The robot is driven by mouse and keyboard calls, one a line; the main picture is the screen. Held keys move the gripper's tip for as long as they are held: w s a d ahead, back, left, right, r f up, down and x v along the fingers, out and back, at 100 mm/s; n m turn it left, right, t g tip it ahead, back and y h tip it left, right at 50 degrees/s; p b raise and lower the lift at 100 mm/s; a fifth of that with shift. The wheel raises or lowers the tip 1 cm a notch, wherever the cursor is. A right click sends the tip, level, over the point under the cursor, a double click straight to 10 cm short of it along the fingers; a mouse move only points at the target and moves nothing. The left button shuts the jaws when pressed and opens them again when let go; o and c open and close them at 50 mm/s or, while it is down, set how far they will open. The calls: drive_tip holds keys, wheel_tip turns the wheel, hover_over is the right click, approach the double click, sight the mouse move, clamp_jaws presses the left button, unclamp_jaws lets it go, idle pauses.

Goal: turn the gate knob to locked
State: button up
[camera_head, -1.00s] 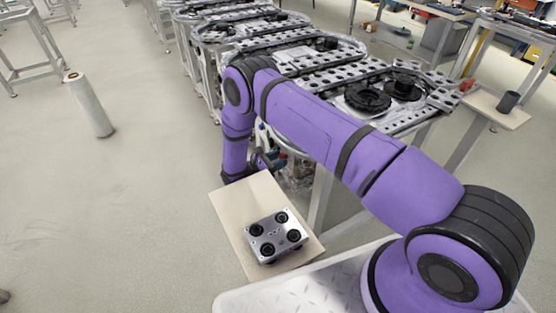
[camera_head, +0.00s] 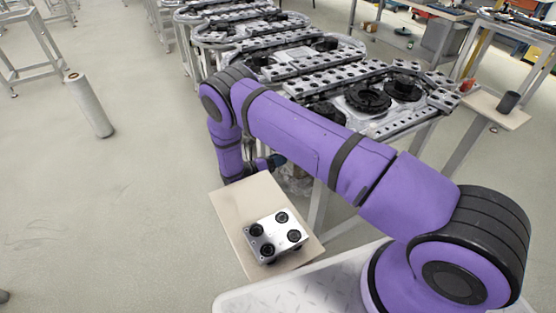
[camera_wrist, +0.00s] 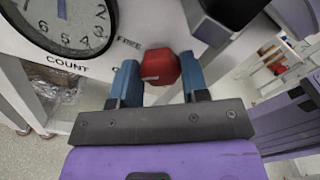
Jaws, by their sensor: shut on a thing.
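The gate knob (camera_wrist: 160,67) is a red faceted knob at the centre of the wrist view, on the light panel (camera_wrist: 100,65). My gripper (camera_wrist: 159,78) has its two blue fingers on either side of the knob and is shut on it. The word FREE is printed on the panel up and left of the knob. No locked label is readable, and I cannot tell which way the knob points. In the head view my gripper (camera_head: 274,162) shows only as a small dark teal bit low beside the track; the knob is hidden there.
A round dial (camera_wrist: 62,18) marked COUNT sits left of the knob. A dark boxy part (camera_wrist: 222,18) is close at the upper right. In the head view the ring track (camera_head: 345,75) runs behind my arm. A board (camera_head: 235,205) bears a metal block (camera_head: 275,236).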

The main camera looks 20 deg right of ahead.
drive_tip(key=n, duration=1)
drive_tip(key=shift+f, duration=0.15)
drive_tip(key=shift+a+n, duration=0.1)
drive_tip(key=shift+n, duration=0.2)
idle(0.3)
drive_tip(key=o, duration=0.9)
drive_tip(key=a, duration=0.3)
drive_tip(key=s+a, duration=0.1)
drive_tip(key=a, duration=0.3)
drive_tip(key=s+a, duration=0.1)
drive_tip(key=a, duration=0.2)
drive_tip(key=shift+a, duration=0.25)
